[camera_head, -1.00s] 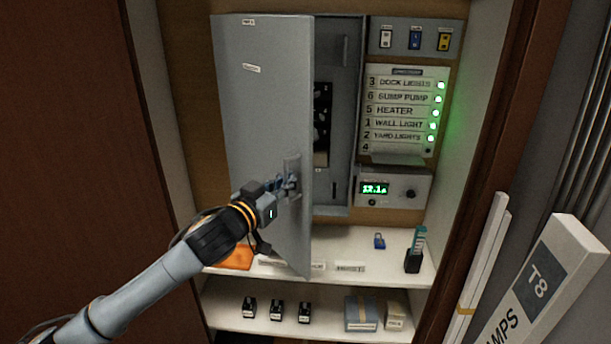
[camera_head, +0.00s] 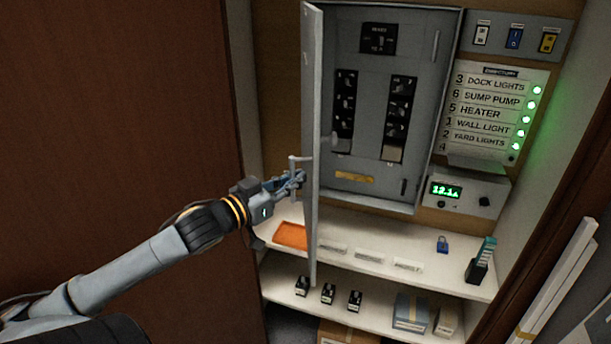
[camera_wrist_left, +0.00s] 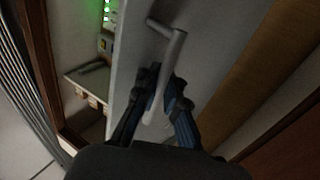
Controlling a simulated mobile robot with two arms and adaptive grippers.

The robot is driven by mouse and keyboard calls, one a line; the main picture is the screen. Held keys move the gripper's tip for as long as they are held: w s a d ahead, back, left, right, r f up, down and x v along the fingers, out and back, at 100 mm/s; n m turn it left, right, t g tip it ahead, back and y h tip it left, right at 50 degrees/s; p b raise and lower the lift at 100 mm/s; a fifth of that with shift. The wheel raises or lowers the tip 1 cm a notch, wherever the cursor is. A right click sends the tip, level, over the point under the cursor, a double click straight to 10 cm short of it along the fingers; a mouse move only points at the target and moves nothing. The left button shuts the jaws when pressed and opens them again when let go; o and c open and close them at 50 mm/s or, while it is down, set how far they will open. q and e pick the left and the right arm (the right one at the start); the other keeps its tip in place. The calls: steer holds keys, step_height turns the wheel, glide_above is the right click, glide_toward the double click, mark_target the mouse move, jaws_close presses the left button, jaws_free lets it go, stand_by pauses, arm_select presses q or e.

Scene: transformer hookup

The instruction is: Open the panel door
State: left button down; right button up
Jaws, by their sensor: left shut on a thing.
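The grey panel door (camera_head: 311,120) stands swung out, seen nearly edge-on in the head view. Behind it the grey panel box (camera_head: 375,200) shows its breakers. My left gripper (camera_head: 298,182) is shut on the door's bar handle (camera_head: 293,165), on the door's left face. In the left wrist view the two dark fingers (camera_wrist_left: 166,95) close around the lower part of the pale handle (camera_wrist_left: 174,45), against the door face (camera_wrist_left: 215,35). My right gripper is not in view.
An orange tray (camera_head: 291,235), labels, a blue padlock (camera_head: 442,244) and a dark holder (camera_head: 477,270) are on the upper shelf. Small black items and boxes (camera_head: 410,312) are on the lower shelf. A brown wooden surface (camera_head: 110,100) fills the left.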

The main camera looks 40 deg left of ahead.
arm_select(q)
steer(key=shift+s+f, duration=0.1)
steer(key=shift+f, duration=0.2)
steer(key=c, duration=1.6)
jaws_free()
steer(key=shift+o, duration=0.9)
steer(key=shift+s+d+r, duration=0.1)
steer(key=shift+s+r, duration=0.15)
steer(key=s+a, duration=0.1)
steer(key=s, duration=1.1)
steer(key=shift+a, duration=0.15)
